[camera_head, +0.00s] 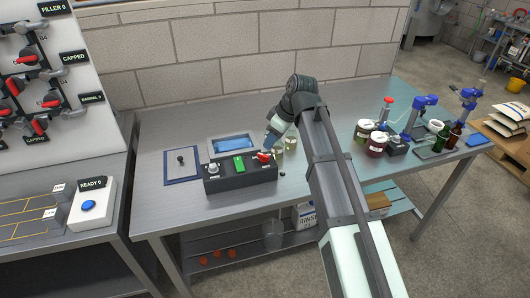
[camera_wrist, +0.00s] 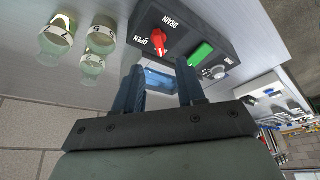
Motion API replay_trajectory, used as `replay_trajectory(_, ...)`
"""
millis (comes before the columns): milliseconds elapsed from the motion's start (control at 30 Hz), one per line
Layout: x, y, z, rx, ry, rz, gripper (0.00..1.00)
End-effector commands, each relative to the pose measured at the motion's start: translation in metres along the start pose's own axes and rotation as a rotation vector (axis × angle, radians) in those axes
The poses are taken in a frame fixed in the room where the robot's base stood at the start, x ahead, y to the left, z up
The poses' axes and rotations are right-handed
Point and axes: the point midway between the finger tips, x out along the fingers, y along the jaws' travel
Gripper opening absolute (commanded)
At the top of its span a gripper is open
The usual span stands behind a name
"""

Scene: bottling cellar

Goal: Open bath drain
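The dark control box (camera_head: 240,176) stands on the metal bench, with a red drain knob (camera_head: 264,156) at its right end. In the wrist view the red knob (camera_wrist: 160,42) sits near the words DRAIN and OPEN; I cannot tell whether it is turned to OPEN. The bath (camera_head: 232,144), a sunken basin with blue liquid, lies just behind the box. Its blue also shows between my fingers in the wrist view (camera_wrist: 160,78). My gripper (camera_head: 269,143) is open and empty, its fingertips close above and behind the red knob, apart from it in the wrist view.
The box also carries a green button (camera_head: 239,164) and a silver knob (camera_head: 213,168). Several small labelled glasses (camera_wrist: 102,34) stand close beside the box. A blue-edged plate (camera_head: 182,165) lies to the left. Jars (camera_head: 376,143) and bottling tools stand farther right.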

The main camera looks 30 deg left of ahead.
Motion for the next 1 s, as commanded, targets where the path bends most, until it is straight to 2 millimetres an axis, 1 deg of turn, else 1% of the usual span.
replay_trajectory(100,0.02,0.0,0.001,0.001,-0.001,-0.001,0.39)
replay_trajectory(300,0.049,0.0,0.0,0.001,-0.001,-0.001,0.39)
replay_trajectory(500,0.069,0.0,0.0,0.001,0.0,0.0,0.39)
replay_trajectory(700,0.076,0.001,0.0,0.001,0.001,0.001,0.39)
replay_trajectory(967,0.077,0.001,0.0,0.001,0.001,0.002,0.39)
replay_trajectory(1000,0.077,0.001,0.0,0.001,0.001,0.002,0.37)
